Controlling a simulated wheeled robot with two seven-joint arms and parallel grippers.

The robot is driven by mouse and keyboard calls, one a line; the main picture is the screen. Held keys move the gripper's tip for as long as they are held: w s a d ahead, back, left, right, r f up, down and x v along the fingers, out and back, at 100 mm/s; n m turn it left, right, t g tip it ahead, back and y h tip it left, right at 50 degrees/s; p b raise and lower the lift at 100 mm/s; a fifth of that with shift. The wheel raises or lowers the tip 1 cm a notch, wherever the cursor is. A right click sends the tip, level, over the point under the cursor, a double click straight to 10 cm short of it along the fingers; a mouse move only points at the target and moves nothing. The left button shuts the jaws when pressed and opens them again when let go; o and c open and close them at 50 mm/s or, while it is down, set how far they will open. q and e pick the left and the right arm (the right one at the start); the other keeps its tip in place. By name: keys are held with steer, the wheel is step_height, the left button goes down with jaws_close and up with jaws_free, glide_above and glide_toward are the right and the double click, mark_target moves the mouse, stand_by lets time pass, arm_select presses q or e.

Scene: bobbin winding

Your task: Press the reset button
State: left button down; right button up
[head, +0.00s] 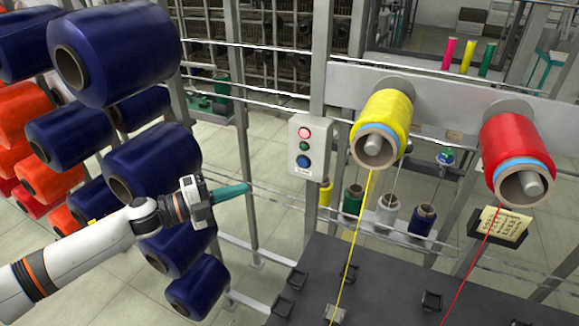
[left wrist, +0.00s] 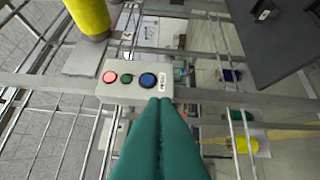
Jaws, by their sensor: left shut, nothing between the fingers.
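A pale button box (head: 321,147) is mounted on a grey post in the head view. It carries a pink-red button (head: 304,133), a green button (head: 304,146) and a blue button (head: 303,161), top to bottom. A small label sits by the blue button; I cannot read which button is reset. The left wrist view also shows the box, with its blue button (left wrist: 148,80) nearest the fingertips. My left gripper (head: 248,187) has green fingers, shut and empty, pointing toward the box from its lower left. In the head view a gap separates them. My right gripper is not in view.
Navy spools (head: 122,60) and orange spools stand on a rack at left, close to my left arm. A yellow spool (head: 384,118) and a red spool (head: 517,145) hang at right, threads running down to a dark table (head: 390,285). Metal rails cross behind the gripper.

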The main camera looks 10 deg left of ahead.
mark_target(307, 164)
arm_select(q)
steer(key=shift+s+d+r+m+g+h, duration=0.25)
steer(key=shift+s+d+r+m+g, duration=0.1)
steer(key=shift+s+r+m, duration=0.25)
steer(key=shift+s+d+r+m+g+h, duration=0.25)
steer(key=shift+s+d+r+m+g, duration=0.15)
steer(key=shift+r, duration=0.25)
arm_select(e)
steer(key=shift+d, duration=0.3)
arm_select(q)
steer(key=shift+a, duration=0.1)
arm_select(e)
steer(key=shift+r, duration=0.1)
